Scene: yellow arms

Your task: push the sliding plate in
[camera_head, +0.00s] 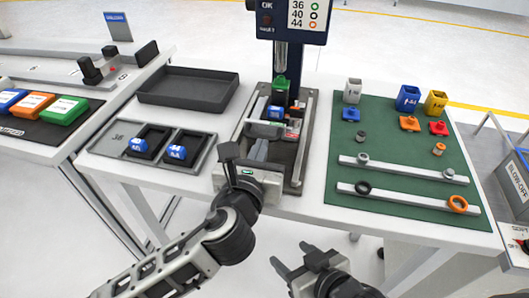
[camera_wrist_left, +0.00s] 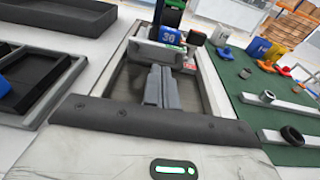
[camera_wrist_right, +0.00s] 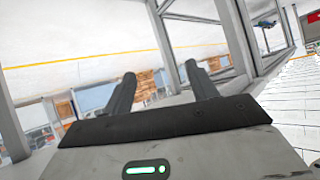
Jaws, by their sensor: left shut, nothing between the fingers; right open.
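The sliding plate (camera_head: 265,129) sits in the grey fixture (camera_head: 304,150) under the press column, with a light grey upright bar at its near edge. That bar also shows in the left wrist view (camera_wrist_left: 153,50), with a blue block marked 36 (camera_wrist_left: 170,36) behind it. My left gripper (camera_head: 259,146) is shut and empty, low over the near end of the fixture, its fingers pointing at the bar. In the left wrist view its fingertips (camera_wrist_left: 162,72) are just in front of the bar; I cannot tell whether they touch. My right gripper (camera_head: 293,258) is open and empty, in front of the table.
A two-slot tray (camera_head: 205,150) with blue blocks and an empty dark tray (camera_head: 188,88) stand left of the fixture. A green mat (camera_head: 400,150) with coloured holders, rings and two rails lies right. The display column (camera_head: 282,58) rises behind the fixture.

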